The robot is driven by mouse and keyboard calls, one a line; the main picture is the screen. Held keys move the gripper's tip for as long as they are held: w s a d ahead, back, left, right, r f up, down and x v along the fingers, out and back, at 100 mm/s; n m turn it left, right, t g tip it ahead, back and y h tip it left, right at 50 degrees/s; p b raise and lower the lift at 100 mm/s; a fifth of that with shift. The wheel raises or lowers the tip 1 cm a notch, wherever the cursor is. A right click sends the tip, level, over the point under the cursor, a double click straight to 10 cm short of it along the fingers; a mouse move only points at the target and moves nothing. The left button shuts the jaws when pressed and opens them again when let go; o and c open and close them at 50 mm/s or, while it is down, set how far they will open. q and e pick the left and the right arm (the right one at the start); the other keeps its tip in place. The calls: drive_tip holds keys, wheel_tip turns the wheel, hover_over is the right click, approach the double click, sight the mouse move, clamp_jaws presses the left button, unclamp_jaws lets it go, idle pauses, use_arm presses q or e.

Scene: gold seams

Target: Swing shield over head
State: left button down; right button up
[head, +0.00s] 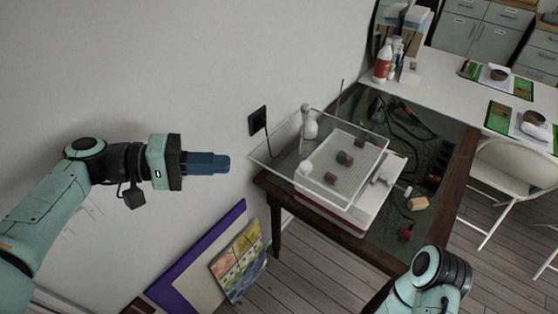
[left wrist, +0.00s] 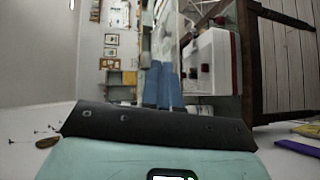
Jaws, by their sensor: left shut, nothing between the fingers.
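A clear shield (head: 270,157) with thin pale edges sits tilted over a white and red tray-like machine (head: 345,212) on the dark table. Small dark and coloured blocks (head: 344,158) show through it on the ribbed white bed. A white upright part (head: 308,128) stands at its back left; I cannot tell whether this is the head. My left gripper (head: 228,164) has blue fingers, shut and empty, left of the shield and apart from it. The fingers (left wrist: 161,66) also show in the left wrist view, with the machine (left wrist: 211,62) beyond. My right gripper is not in view.
The dark table (head: 440,180) holds black cables, a yellow block (head: 418,203) and a red item (head: 406,232). A wall socket (head: 257,121) is behind. Flat panels (head: 240,262) lean below. A white table (head: 450,82) with bottles and a folding chair (head: 510,175) are right.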

sight(285, 177)
use_arm(q)
drive_tip(key=p+x, duration=0.1)
drive_tip(key=x, duration=1.2)
drive_tip(key=shift+f, duration=0.15)
drive_tip(key=shift+s+d, duration=0.1)
